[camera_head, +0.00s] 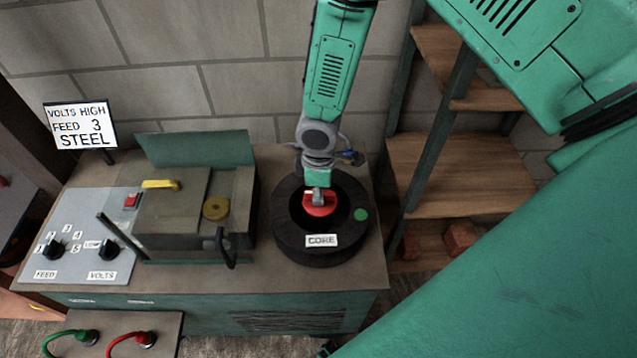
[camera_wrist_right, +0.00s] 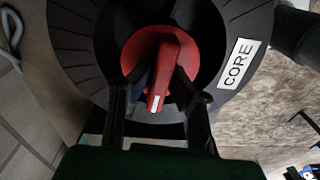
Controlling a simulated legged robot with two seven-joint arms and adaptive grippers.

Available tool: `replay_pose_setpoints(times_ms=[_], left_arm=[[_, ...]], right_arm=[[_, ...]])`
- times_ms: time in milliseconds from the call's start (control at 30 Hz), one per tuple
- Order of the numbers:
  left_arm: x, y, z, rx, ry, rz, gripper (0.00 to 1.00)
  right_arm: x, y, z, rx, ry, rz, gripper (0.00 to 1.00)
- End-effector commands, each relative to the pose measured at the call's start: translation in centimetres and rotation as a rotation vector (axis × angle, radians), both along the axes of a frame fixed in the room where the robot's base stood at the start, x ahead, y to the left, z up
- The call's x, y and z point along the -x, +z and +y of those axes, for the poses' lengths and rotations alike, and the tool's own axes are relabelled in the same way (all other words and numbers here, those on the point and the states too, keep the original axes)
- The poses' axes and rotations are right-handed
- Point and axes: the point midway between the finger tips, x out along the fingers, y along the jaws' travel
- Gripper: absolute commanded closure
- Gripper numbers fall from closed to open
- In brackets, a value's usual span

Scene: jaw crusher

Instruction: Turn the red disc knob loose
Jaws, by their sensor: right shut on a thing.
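The red disc knob (camera_head: 320,203) sits in the middle of a black spool (camera_head: 290,236) labelled CORE, on top of the machine. In the right wrist view the red knob (camera_wrist_right: 165,50) has a raised handle bar with a white mark at its tip. My right gripper (camera_head: 319,190) comes down from above onto the knob. In the wrist view its two fingers (camera_wrist_right: 158,92) stand on either side of the bar, shut on it. Part of the disc is hidden behind the fingers. My left gripper is not in view.
Left of the spool are a box with an open lid (camera_head: 195,150), a yellow lever (camera_head: 160,184), a brass knob (camera_head: 215,208) and a panel with FEED and VOLTS dials (camera_head: 80,240). A sign (camera_head: 80,126) reads VOLTS HIGH, FEED 3, STEEL. Wooden shelves (camera_head: 460,180) stand right.

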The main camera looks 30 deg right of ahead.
Motion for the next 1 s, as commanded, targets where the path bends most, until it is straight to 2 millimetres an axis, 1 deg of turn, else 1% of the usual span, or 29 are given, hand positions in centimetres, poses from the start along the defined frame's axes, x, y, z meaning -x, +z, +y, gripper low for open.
replay_pose_setpoints(times_ms=[33, 133, 400, 433, 467, 500, 833, 933, 1000], left_arm=[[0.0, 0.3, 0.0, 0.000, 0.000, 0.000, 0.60], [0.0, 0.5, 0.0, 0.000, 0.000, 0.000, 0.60], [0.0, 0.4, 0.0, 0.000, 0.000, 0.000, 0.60], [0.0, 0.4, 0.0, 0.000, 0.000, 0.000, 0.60], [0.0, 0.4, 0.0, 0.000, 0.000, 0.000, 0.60], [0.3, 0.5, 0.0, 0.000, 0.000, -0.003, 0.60], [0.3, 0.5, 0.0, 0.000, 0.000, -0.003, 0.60], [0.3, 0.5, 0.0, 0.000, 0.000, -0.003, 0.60], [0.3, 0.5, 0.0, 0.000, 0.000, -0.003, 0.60]], right_arm=[[0.6, -0.1, 0.2, -0.003, 0.036, 0.013, 1.00], [0.6, -0.2, 0.2, -0.004, 0.092, 0.011, 1.00], [0.6, -0.3, 0.3, -0.003, 0.112, 0.010, 1.00], [0.6, -0.3, 0.2, -0.004, 0.111, 0.011, 0.75], [0.6, -0.3, 0.3, -0.003, 0.111, 0.010, 0.65], [0.5, -0.2, 0.2, -0.003, 0.111, 0.009, 0.62], [0.1, 0.2, 0.0, -0.003, 0.108, 0.002, 0.62], [0.0, 1.2, 0.0, -0.003, 0.108, -0.001, 0.62], [0.0, 2.4, 0.0, -0.003, 0.108, -0.002, 0.62]])
